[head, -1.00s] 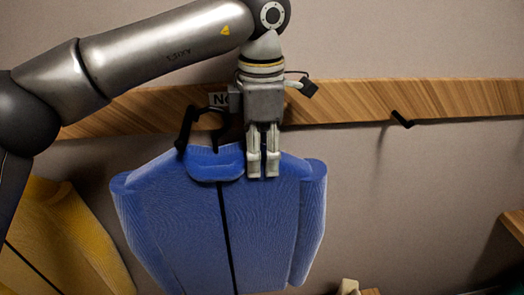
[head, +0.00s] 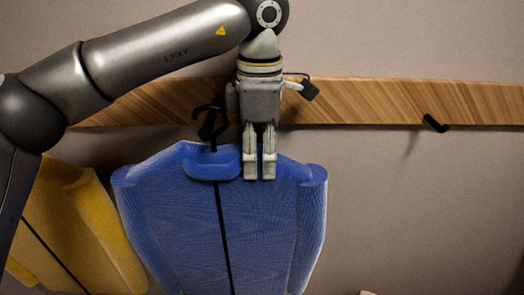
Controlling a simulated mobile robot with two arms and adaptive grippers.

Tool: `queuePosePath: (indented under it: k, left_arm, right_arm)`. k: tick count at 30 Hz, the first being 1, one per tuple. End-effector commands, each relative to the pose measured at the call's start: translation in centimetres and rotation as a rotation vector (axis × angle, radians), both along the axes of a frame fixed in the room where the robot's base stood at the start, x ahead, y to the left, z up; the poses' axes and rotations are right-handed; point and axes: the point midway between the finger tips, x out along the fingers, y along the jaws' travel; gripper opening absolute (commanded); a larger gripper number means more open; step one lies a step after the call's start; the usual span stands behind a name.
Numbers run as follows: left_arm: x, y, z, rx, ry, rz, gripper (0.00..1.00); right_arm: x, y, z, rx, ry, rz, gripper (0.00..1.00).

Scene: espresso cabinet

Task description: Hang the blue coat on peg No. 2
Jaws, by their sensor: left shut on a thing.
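The blue coat (head: 265,235) hangs upright in front of the wall. My left gripper (head: 259,178) points down and is shut on its top edge, just right of the collar. A black hook (head: 211,122) rises above the collar in front of the wooden board. Dark shapes overlap there, and I cannot tell whether the hook is on a peg or only in front of one. No peg number is readable; my gripper covers part of the board. My right gripper is not in view.
The wooden peg board (head: 360,103) runs across the wall. A bare black peg (head: 435,123) sticks out at the right, with clear wall below it. A yellow coat (head: 75,225) hangs at the left, close to the blue coat. A small pale thing (head: 368,293) shows at the bottom edge.

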Motion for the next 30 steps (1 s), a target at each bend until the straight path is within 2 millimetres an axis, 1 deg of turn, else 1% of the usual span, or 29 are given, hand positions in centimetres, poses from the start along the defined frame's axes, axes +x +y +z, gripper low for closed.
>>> queuePosePath:
  k: [11, 12, 17, 18, 26, 30]
  left_arm:
    - [0.02, 0.01, -0.12, -0.001, -0.002, 0.001, 0.0]
    - [0.02, 0.01, -0.12, -0.001, -0.002, 0.001, 0.52]
    - [0.02, 0.0, -0.15, -0.001, -0.001, 0.001, 0.73]
    - [0.02, 0.0, -0.16, 0.0, -0.001, 0.001, 0.75]
    - [0.01, -0.02, -0.3, 0.0, 0.001, 0.0, 0.75]
    - [0.02, -0.05, 0.42, -0.001, -0.001, 0.0, 0.75]
  right_arm:
    - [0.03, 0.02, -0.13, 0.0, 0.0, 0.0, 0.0]
    - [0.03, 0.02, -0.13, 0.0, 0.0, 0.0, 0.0]
    - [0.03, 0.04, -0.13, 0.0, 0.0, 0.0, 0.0]
    - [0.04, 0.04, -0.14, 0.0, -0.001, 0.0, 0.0]
    - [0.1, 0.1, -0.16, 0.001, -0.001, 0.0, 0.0]
    - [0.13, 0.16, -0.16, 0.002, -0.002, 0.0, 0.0]
